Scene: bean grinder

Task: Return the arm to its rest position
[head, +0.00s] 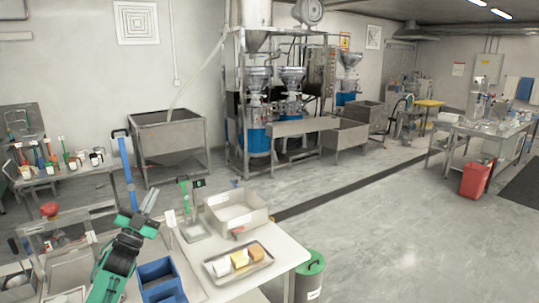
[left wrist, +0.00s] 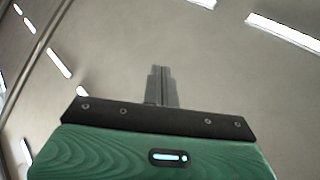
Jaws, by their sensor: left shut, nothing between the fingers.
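My left arm comes up from the lower left in the head view, with green and black links. Its gripper (head: 149,200) is raised over the near worktable (head: 285,252) and points upward. In the left wrist view the two grey fingers of the gripper (left wrist: 160,72) are together with nothing between them, and only ceiling and lights show behind them. The gripper appears clear of the things on the table. My right gripper is in neither view.
On the near table are a metal tray (head: 220,274) with white and yellow-orange blocks, a metal bin (head: 255,218) and a blue crate (head: 170,291). A blue upright bar (head: 127,175) stands close behind my gripper. A green-lidded bin (head: 310,284) stands right of the table; open floor lies beyond.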

